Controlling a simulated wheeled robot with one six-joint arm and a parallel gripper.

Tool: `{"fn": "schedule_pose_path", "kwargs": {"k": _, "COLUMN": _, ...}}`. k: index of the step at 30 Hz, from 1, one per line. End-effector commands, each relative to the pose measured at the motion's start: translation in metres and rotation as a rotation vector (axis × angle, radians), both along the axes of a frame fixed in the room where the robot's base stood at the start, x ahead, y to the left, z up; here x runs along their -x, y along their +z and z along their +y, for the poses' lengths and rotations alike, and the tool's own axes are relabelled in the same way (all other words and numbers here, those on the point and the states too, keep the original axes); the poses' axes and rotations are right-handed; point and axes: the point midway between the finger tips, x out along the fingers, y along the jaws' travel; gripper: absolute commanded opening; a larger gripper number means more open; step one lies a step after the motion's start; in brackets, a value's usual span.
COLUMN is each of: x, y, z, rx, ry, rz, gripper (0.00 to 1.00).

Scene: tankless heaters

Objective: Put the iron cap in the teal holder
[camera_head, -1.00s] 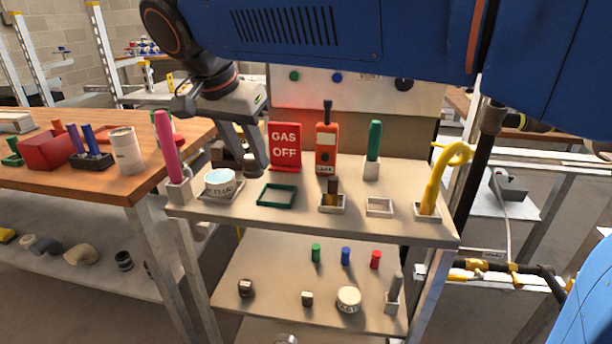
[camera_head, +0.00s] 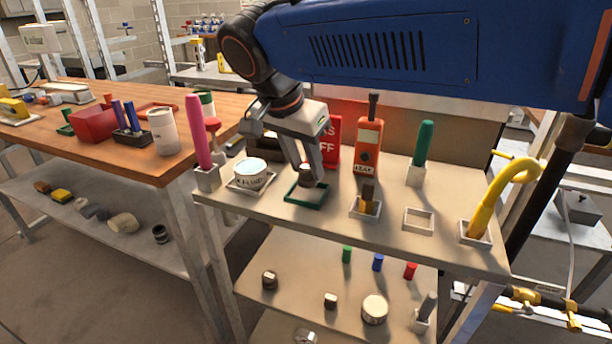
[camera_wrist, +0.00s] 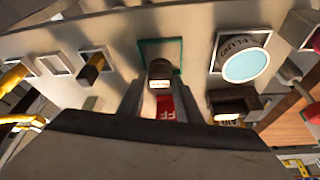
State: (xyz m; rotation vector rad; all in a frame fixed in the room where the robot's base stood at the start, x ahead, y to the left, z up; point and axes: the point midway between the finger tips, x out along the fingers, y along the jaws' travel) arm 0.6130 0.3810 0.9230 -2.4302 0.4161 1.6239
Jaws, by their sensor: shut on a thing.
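The iron cap (camera_head: 306,176) is a short dark brown cylinder. My gripper (camera_head: 308,180) is shut on it, with a finger on each side in the wrist view (camera_wrist: 159,88). The teal holder (camera_head: 292,199) is a shallow square frame on the upper shelf. The cap is upright over the back part of the holder in the head view. In the wrist view the cap (camera_wrist: 160,74) overlaps the lower part of the teal frame (camera_wrist: 143,45). I cannot tell whether its bottom touches the holder; the far finger is partly hidden.
A white fluid tub (camera_head: 250,174) stands left of the holder. An orange leak detector (camera_head: 368,148) stands behind right, and a holder with a dark and yellow piece (camera_head: 366,207) is to the right. A red gas sign (camera_head: 333,140) is close behind my gripper. An empty white holder (camera_head: 419,220) lies further right.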

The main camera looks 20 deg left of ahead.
Motion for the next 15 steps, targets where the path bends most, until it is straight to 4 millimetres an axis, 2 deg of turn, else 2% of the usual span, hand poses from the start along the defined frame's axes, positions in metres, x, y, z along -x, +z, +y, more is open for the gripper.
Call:
{"fn": "schedule_pose_path", "kwargs": {"k": 6, "x": 0.000, "y": -0.028, "z": 0.000, "rx": 0.002, "ry": 0.000, "rz": 0.001, "gripper": 0.07}}
{"fn": "schedule_pose_path", "kwargs": {"k": 15, "x": 0.000, "y": -0.031, "z": 0.000, "rx": 0.001, "ry": 0.000, "rz": 0.000, "gripper": 0.07}}
